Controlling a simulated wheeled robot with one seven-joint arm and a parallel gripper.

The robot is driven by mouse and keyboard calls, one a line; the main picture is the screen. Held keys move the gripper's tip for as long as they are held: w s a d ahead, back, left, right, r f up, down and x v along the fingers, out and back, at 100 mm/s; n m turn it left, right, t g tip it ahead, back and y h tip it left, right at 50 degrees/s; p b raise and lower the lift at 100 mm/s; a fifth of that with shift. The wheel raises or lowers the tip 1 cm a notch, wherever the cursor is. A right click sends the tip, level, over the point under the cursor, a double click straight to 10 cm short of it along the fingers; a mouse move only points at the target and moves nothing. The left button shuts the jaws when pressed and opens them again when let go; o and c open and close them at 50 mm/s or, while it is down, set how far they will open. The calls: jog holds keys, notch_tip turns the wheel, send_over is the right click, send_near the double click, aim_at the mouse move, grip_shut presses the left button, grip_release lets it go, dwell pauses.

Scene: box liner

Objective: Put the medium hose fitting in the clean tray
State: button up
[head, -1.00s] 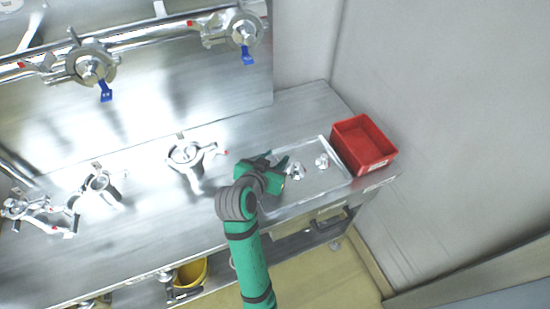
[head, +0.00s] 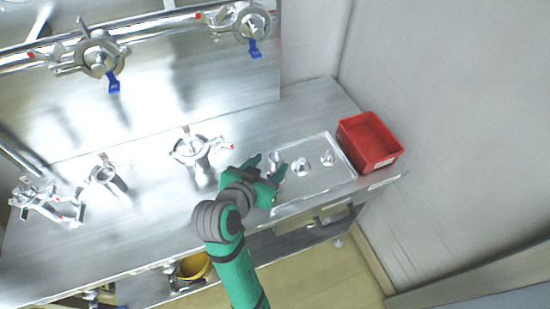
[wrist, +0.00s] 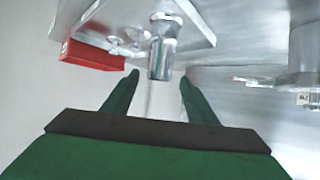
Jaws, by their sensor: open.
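The clean tray (head: 318,184) is a shallow, pale, shiny tray on the steel counter; it also shows in the wrist view (wrist: 85,14). A silvery hose fitting (head: 277,161) stands at its left end, closest to my gripper (head: 267,167). In the wrist view this fitting (wrist: 161,60) stands with its wide flange against the tray, just beyond the fingertips of my gripper (wrist: 158,77). The fingers are apart and hold nothing. Two more fittings, one in the middle (head: 301,167) and one on the right (head: 328,158), stand in the tray. I cannot tell the sizes surely.
A red bin (head: 369,142) stands right of the tray, near the wall; it also shows in the wrist view (wrist: 92,56). Clamp-like metal parts stand left on the counter, the closest being one with a red tip (head: 196,150). Valves with blue handles (head: 113,82) hang above.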

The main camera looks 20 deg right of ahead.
jog(key=shift+v, duration=1.5)
